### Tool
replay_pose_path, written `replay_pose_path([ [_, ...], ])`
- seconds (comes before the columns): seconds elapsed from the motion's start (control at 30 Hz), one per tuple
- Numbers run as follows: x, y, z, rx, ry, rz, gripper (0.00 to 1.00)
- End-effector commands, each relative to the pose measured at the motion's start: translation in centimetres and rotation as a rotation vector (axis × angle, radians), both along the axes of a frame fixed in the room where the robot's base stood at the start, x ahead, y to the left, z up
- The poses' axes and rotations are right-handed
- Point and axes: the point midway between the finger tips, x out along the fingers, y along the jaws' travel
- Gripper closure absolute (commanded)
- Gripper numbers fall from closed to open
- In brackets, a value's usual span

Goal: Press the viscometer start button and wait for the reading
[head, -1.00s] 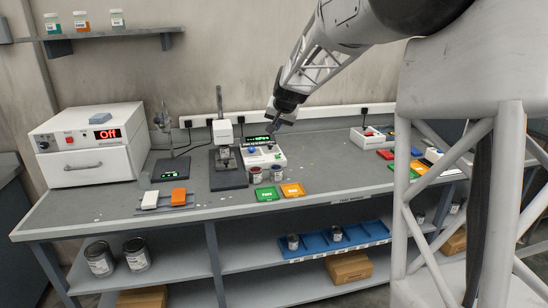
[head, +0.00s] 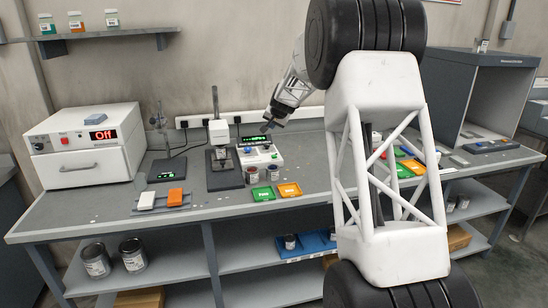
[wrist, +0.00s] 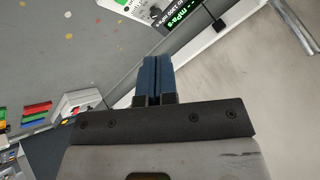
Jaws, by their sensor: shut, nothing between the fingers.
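The viscometer stand (head: 219,133) with its white head is on the bench in the head view. Beside it is a white control box (head: 264,160) with a lit green display (head: 256,140) and a blue knob or button (head: 247,150). Other small marks on its top are too small to tell apart. My gripper (head: 268,127) hangs just above and behind the box, apart from it. In the wrist view its blue fingers (wrist: 151,62) are shut with nothing between them. Part of the display with green "mPa·s" text (wrist: 177,18) shows at the top there.
Small cans (head: 253,173) stand before the box, with green (head: 263,195) and orange (head: 289,190) cards in front. My arm hides part of the bench's right side.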

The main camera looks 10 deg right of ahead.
Motion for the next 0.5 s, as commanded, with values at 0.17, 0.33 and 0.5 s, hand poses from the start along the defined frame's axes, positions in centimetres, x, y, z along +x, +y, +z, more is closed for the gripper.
replay_pose_path([
  [0.17,3.4,-1.1,-2.2,0.015,-0.019,-0.030,1.00],
  [0.33,6.4,-2.1,-4.1,0.031,-0.039,-0.057,1.00],
  [0.5,8.9,-3.0,-5.9,0.045,-0.056,-0.082,1.00],
])
